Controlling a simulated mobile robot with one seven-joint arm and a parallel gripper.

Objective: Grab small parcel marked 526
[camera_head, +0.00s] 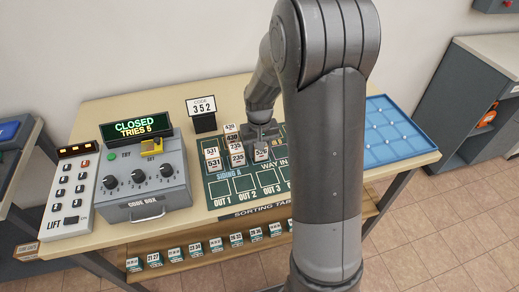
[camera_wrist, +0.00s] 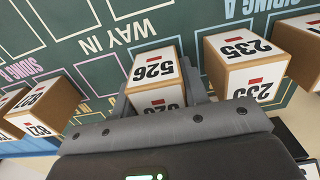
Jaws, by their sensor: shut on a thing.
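The small parcel marked 526 (camera_wrist: 153,70) is a cardboard box with white labelled faces and a red mark. In the wrist view it sits between the two fingers of my gripper (camera_wrist: 160,92), which is shut on it. In the head view the parcel (camera_head: 261,154) shows below my gripper (camera_head: 262,139), on or just above the green sorting mat (camera_head: 222,188); I cannot tell which. My arm hides part of the mat to its right.
Parcel 235 (camera_head: 237,158) stands close beside 526, with 531 (camera_head: 213,163) and several others to the left and behind. The code box (camera_head: 146,190) reads CLOSED, TRIES 5. A code sign (camera_head: 203,108) shows 352. A blue tray (camera_head: 392,135) lies right.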

